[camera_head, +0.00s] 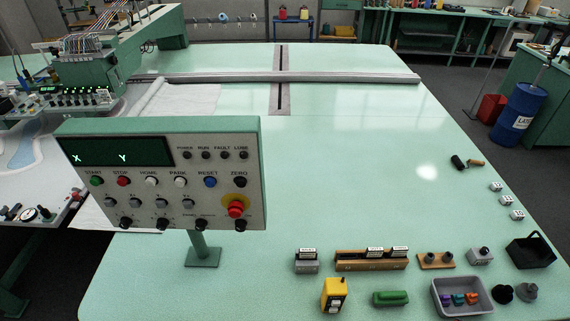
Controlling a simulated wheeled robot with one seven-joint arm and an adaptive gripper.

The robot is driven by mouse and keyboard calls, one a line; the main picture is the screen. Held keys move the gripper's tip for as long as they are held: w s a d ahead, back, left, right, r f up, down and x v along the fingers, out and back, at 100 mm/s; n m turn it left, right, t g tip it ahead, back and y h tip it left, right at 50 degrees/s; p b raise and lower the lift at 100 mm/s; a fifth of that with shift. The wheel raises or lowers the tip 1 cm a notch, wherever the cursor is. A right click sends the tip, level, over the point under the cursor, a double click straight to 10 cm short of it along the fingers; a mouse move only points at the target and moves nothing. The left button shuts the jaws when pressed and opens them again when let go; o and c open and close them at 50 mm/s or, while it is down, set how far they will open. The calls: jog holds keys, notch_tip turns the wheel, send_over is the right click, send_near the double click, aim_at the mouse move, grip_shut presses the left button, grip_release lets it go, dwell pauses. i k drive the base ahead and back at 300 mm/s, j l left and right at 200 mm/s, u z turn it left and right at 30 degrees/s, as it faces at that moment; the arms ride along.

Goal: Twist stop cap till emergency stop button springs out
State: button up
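The control panel (100,182) stands on a green post at the left front of the table. The emergency stop button (235,209) is a red mushroom cap on a yellow round plate at the panel's lower right, below the black ZERO button (240,182). Whether the cap is pressed in or sprung out is too small to tell. My gripper is not in view, and nothing touches the cap.
Small blocks, a yellow box (335,297), a green piece (391,297) and a grey bin (440,304) of coloured parts lie along the table's front right. A rail (330,77) crosses the back. The table's middle (370,170) is clear.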

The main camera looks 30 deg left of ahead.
aim_at(236, 204)
jog(key=u, duration=2.05)
